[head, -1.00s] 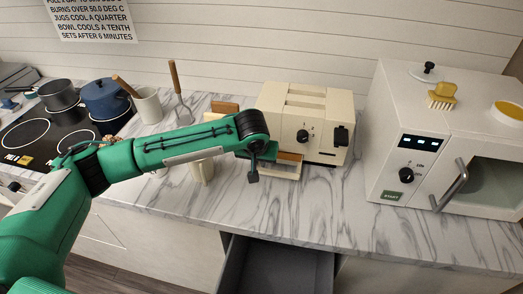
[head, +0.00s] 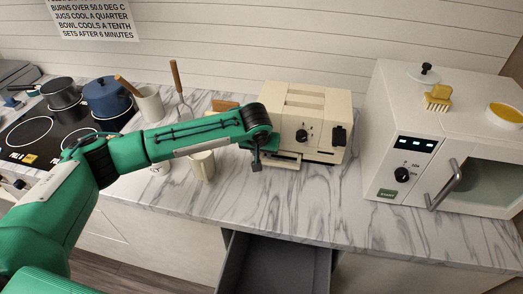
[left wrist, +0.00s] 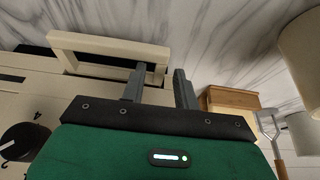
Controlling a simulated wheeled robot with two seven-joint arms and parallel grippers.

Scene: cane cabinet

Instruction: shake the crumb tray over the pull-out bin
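The cream toaster (head: 306,112) stands on the counter. The crumb tray (head: 285,163) sits low in its front, with only its cream front handle showing. In the left wrist view the tray's handle (left wrist: 105,46) is a cream loop against the toaster's face. My left gripper (head: 257,160) is at the left end of this handle. In the left wrist view its fingers (left wrist: 162,88) are apart with a clear gap, one overlapping the handle's end. The pull-out bin (head: 275,262) is open below the counter edge, its grey inside showing. My right gripper is out of view.
The white microwave (head: 440,140) is at the right. The counter between toaster and microwave is clear.

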